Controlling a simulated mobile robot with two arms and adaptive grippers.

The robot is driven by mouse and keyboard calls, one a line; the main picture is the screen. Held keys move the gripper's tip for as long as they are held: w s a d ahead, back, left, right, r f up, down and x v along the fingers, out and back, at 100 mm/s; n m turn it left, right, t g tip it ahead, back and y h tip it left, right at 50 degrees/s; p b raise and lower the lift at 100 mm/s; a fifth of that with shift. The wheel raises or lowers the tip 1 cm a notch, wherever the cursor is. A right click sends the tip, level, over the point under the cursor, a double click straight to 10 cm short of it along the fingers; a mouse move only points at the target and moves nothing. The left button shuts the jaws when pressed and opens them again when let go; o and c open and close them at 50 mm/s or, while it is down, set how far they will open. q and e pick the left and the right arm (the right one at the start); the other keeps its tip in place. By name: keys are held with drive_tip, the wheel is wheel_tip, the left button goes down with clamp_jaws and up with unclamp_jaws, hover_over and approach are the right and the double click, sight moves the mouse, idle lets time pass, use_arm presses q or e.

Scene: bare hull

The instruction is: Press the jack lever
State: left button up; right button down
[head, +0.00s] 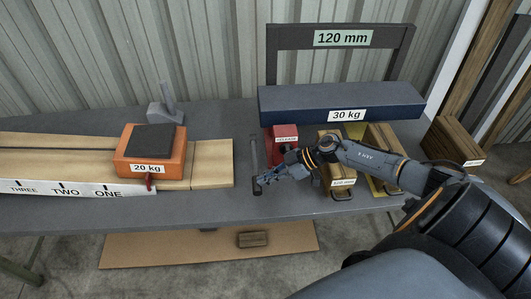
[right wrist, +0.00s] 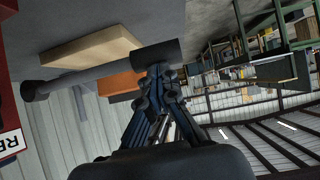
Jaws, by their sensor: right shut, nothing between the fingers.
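The jack lever (head: 254,155) is a grey rod with a thicker dark grip at its near end, left of the red jack (head: 285,133) labelled RELEASE. My right gripper (head: 262,181) is shut and empty beside the lever's near end, reaching in from the right. In the right wrist view the lever (right wrist: 85,77) runs across the upper left, and the fingertips (right wrist: 158,72) are at its thick grip; I cannot tell whether they touch it. The red jack shows at that view's left edge (right wrist: 6,60). My left gripper is not in view.
A blue 30 kg beam (head: 340,100) lies above the jack and wooden blocks (head: 338,160), under a dark 120 mm frame (head: 345,35). An orange 20 kg weight (head: 150,158) sits on planks (head: 212,165) at left. Bare bench (head: 215,205) lies in front.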

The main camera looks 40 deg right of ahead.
wheel_tip(320, 180, down, 4)
drive_tip(key=shift+s+r+n+t+b, duration=0.1)
drive_tip(key=shift+r+n+t+b, duration=0.05)
drive_tip(key=shift+n+t+b, duration=0.3)
drive_tip(key=shift+f, duration=0.75)
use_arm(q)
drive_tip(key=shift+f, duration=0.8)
use_arm(e)
drive_tip(key=shift+s, duration=0.1)
use_arm(q)
drive_tip(key=shift+b, duration=0.3)
use_arm(e)
drive_tip(key=shift+s+f, duration=0.15)
drive_tip(key=shift+f, duration=0.1)
use_arm(q)
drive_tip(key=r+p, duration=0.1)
drive_tip(key=p, duration=0.1)
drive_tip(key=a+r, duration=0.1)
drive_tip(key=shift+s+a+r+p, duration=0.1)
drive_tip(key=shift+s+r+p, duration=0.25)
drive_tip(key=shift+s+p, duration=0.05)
use_arm(e)
drive_tip(key=s+d+r, duration=0.6)
drive_tip(key=r, duration=0.4)
drive_tip(key=shift+d+r, duration=0.15)
